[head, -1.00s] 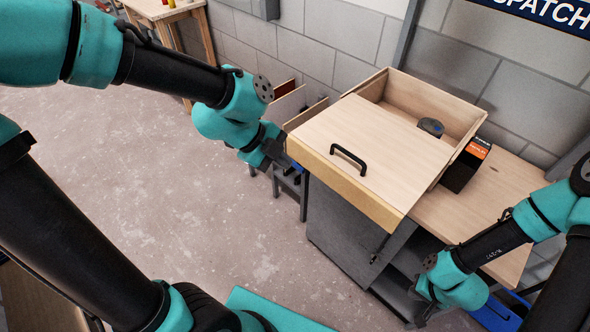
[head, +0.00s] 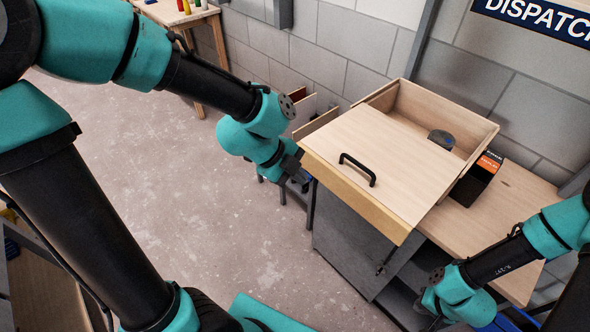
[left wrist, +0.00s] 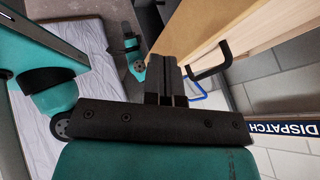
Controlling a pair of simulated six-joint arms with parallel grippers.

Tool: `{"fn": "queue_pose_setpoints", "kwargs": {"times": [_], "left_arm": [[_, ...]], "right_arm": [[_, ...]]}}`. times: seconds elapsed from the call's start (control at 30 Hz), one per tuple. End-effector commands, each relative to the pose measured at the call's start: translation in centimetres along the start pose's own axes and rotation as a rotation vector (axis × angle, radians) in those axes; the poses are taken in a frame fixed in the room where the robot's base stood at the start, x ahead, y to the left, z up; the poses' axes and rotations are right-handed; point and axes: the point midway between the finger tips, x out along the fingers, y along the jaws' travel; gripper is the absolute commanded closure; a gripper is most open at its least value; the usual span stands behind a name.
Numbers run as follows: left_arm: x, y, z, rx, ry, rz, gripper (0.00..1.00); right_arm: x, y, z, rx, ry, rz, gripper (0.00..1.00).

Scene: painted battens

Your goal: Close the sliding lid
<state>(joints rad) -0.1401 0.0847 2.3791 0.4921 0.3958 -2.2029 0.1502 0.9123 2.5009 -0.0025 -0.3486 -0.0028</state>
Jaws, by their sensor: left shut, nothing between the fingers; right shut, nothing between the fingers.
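The sliding lid (head: 372,152) is a pale wooden panel with a black bar handle (head: 357,169). It sits on a wooden box (head: 455,103) and covers the near part; the far part is open. The lid's near end overhangs towards me. My left gripper (head: 301,184) is shut and empty, beside and below the lid's near left corner, apart from the handle. In the left wrist view its shut fingers (left wrist: 172,78) show left of the handle (left wrist: 211,62). My right gripper (head: 424,308) is shut and empty, low at the right, below the bench top; its tips are hard to make out.
A dark round object (head: 440,139) shows in the box's open part. A black and orange carton (head: 477,180) stands right of the box on the wooden bench top (head: 510,215). A block wall (head: 335,65) is behind. The floor (head: 190,190) at left is clear.

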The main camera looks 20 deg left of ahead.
Motion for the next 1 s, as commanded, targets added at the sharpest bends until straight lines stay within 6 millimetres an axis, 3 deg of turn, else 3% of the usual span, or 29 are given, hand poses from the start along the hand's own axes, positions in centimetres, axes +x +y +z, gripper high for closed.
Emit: {"fn": "queue_pose_setpoints", "kwargs": {"times": [0.57, 0.8, 1.0], "left_arm": [[6.9, 0.0, 0.0, -0.002, 0.0, 0.003, 1.0], [8.3, -2.8, 0.0, 0.001, 0.0, 0.0, 1.0], [8.7, -3.6, 0.0, 0.0, -0.001, -0.001, 1.0]], "right_arm": [[0.0, 0.0, 0.0, 0.0, 0.0, 0.0, 1.0], [0.0, 0.0, 0.0, 0.0, 0.0, 0.0, 1.0], [0.0, 0.0, 0.0, 0.0, 0.0, 0.0, 1.0]]}}
